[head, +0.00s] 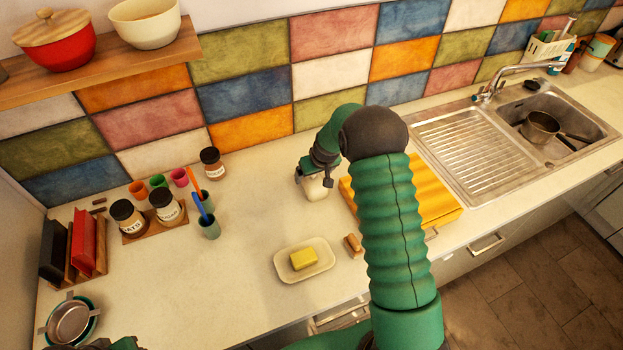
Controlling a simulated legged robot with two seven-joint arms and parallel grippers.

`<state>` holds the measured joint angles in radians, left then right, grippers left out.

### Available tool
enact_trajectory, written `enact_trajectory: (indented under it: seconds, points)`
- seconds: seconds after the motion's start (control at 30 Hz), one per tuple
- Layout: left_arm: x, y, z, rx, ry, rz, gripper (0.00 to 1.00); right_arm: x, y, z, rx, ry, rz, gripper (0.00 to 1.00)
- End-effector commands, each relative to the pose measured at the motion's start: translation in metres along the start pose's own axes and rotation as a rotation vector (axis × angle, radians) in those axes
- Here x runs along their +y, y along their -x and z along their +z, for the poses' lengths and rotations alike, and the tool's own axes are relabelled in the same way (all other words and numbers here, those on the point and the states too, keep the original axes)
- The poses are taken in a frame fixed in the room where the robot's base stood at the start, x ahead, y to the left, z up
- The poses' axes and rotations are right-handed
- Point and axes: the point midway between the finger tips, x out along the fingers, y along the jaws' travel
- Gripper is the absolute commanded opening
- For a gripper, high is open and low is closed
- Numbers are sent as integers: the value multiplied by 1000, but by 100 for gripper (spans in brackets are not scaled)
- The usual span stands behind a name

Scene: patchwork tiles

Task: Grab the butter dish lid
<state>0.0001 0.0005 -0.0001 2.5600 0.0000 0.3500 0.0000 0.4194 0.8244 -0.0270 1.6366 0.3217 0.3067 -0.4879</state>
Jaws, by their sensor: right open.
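The butter dish (283,269) is a cream oval tray on the counter with a yellow block of butter (304,259) on it, uncovered. A small cream object (316,190), which looks like the butter dish lid, stands on the counter behind the dish. My right gripper (314,182) is over this object, open, with its fingers close around its upper part. The wrist hides part of the fingers, and I cannot tell whether they touch it.
A yellow ribbed mat or board (430,195) lies right of the gripper, partly behind my arm. A small wooden block (353,244) lies beside the dish. Jars (128,217) and cups (208,227) stand to the left. The sink (545,125) is at right. Counter left of the dish is clear.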

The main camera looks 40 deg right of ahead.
Motion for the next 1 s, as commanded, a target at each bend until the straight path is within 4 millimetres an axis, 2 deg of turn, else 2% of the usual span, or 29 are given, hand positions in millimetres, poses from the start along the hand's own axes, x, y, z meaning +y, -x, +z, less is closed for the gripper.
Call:
enact_trajectory:
  seconds: [0.1, 0.2, 0.47, 1.0]
  points:
    - [0, 15, -4, 1, 0, 0, 36, -4, -18, 5, -6, -1, -1, 89]
    - [0, 16, -4, 1, 0, 0, 36, -3, -35, 4, -3, -1, -1, 89]
    - [0, 15, -4, 0, 0, 0, 36, -4, -41, 4, -1, 0, 0, 87]
    - [0, 15, -4, 0, 0, 0, 36, -3, -41, 4, -1, 0, 0, 17]
